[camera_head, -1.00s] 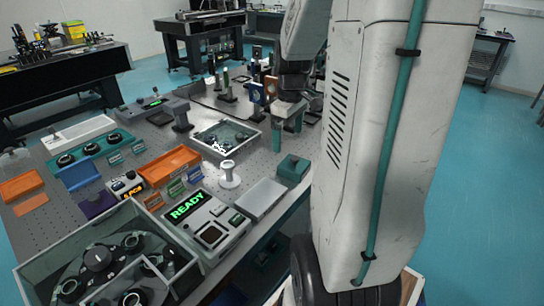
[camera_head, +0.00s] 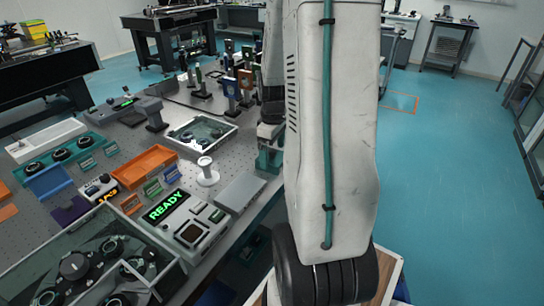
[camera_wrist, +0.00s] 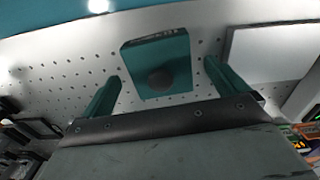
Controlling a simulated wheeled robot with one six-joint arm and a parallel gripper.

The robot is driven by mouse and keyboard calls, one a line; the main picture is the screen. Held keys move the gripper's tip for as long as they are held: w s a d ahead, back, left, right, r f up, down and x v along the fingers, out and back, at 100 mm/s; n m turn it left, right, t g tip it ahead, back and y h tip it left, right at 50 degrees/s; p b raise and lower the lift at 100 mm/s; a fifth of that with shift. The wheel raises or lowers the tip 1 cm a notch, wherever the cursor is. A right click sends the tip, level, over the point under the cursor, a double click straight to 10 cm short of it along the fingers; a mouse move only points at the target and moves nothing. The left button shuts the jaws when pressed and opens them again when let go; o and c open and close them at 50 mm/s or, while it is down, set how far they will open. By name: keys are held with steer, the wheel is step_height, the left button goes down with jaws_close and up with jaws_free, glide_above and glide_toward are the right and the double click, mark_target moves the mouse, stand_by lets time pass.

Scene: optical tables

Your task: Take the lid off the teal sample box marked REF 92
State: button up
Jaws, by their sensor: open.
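The teal sample box (camera_wrist: 158,52) stands on the perforated table top in the wrist view, with its lid on and a dark round knob (camera_wrist: 160,81) on top. Its marking is too small to read. My gripper (camera_wrist: 161,80) is open, with one teal finger on each side of the box and a gap to each. The fingers do not touch the box. In the head view the gripper (camera_head: 270,148) is at the table's right edge, right over the box, and my arm hides much of that spot.
A flat grey plate (camera_head: 240,192) lies left of the box, and a white spool-like post (camera_head: 207,172) stands beyond it. A device with a READY display (camera_head: 168,207) is nearer. A clear-walled tray (camera_head: 201,133) lies farther back. Blue floor is free to the right.

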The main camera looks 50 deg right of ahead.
steer(key=c, duration=1.1)
steer(key=shift+r, duration=0.1)
